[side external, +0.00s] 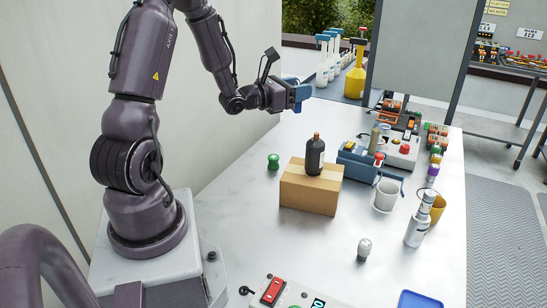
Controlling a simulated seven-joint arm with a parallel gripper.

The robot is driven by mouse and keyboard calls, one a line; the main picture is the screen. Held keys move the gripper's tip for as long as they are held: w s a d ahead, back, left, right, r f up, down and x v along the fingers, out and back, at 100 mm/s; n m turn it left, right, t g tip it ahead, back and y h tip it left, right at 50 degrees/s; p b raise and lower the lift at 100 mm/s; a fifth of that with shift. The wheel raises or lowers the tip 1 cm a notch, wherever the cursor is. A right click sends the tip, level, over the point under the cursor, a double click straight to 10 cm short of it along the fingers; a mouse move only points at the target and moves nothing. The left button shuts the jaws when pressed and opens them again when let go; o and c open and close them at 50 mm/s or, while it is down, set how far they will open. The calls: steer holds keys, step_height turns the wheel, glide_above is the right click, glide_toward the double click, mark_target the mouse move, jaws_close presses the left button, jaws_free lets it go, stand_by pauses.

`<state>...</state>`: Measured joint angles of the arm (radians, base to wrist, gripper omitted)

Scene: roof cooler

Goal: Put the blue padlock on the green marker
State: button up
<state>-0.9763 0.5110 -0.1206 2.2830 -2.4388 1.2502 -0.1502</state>
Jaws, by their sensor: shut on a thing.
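My gripper (303,93) is raised at the upper middle, high above the back of the table. A blue, boxy shape shows at its end. I cannot tell how much of this is the gripper and how much is a held thing. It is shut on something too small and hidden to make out. I cannot pick out the blue padlock for sure. A small green spool-shaped piece (273,161), possibly the green marker, stands on the table left of the cardboard box, below the gripper and apart from it.
A cardboard box (310,195) bears a dark bottle (315,155). Right of it stand a blue case (355,165), a white mug (385,197), a yellow mug (438,207) and a spray can (418,228). A blue tray (420,300) is at the front. The table's left middle is clear.

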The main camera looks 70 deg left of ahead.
steer(key=s+a+n+g+y, duration=0.25)
steer(key=a+n+y, duration=0.3)
steer(key=a, duration=0.45)
glide_above(274, 156)
step_height(274, 156, down, 15)
steer(key=shift+f+m+y, duration=0.25)
steer(key=shift+f+m, duration=0.2)
steer(key=shift+f, duration=1.4)
steer(key=shift+f, duration=0.1)
steer(key=o, duration=1)
